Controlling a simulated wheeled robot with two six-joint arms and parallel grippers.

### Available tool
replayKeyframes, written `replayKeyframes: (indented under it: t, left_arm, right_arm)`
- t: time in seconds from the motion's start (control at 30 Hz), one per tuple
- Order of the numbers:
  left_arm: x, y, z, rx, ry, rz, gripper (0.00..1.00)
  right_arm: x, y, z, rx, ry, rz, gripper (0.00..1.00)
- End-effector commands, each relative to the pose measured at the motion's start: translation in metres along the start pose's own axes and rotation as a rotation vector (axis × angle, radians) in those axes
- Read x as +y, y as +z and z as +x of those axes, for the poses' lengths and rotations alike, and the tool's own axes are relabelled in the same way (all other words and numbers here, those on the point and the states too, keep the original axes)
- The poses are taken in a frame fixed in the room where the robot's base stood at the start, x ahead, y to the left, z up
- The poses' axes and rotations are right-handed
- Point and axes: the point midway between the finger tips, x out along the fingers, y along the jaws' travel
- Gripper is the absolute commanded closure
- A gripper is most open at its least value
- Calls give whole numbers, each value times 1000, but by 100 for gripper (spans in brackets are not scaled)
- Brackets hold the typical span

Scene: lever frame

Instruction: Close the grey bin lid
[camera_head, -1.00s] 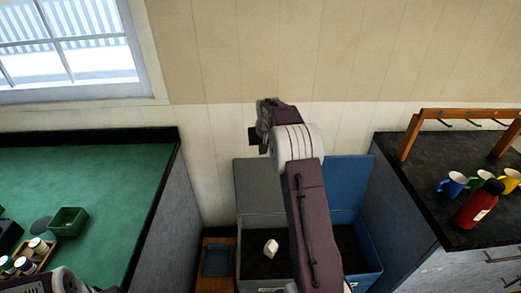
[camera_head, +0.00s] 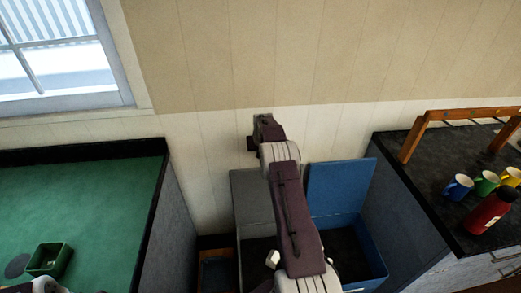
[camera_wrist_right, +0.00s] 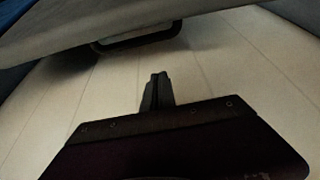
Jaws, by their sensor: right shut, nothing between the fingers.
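The grey bin lid (camera_head: 252,190) stands raised at the back of the grey bin (camera_head: 239,262), close to the wall. In the right wrist view the lid (camera_wrist_right: 90,22) spans the top, with a dark loop handle (camera_wrist_right: 135,40) under its edge. My right gripper (camera_head: 257,138) is at the top edge of the lid in the head view, and my forearm hides part of the lid and bin. In the wrist view the right gripper (camera_wrist_right: 157,88) is shut and empty, in front of the wall and apart from the handle in the picture. My left gripper is not in view.
A blue bin (camera_head: 368,250) with its blue lid (camera_head: 338,185) raised stands on the right. A white object (camera_head: 272,258) is in the grey bin. A green counter (camera_head: 80,205) is left; a dark counter (camera_head: 425,180) with mugs and a red bottle (camera_head: 488,212) is right.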

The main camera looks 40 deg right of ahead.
Motion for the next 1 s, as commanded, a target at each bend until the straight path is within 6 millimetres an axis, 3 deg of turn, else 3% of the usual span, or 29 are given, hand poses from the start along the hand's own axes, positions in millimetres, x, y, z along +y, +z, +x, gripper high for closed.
replayKeyframes:
  t: [0.17,0.7,1.0]
  left_arm:
    - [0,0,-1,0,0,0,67]
    - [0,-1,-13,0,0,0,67]
    - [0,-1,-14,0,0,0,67]
  right_arm:
    - [0,0,23,1,0,0,100]
    - [0,33,10,-2,0,0,100]
    - [0,38,9,0,0,0,100]
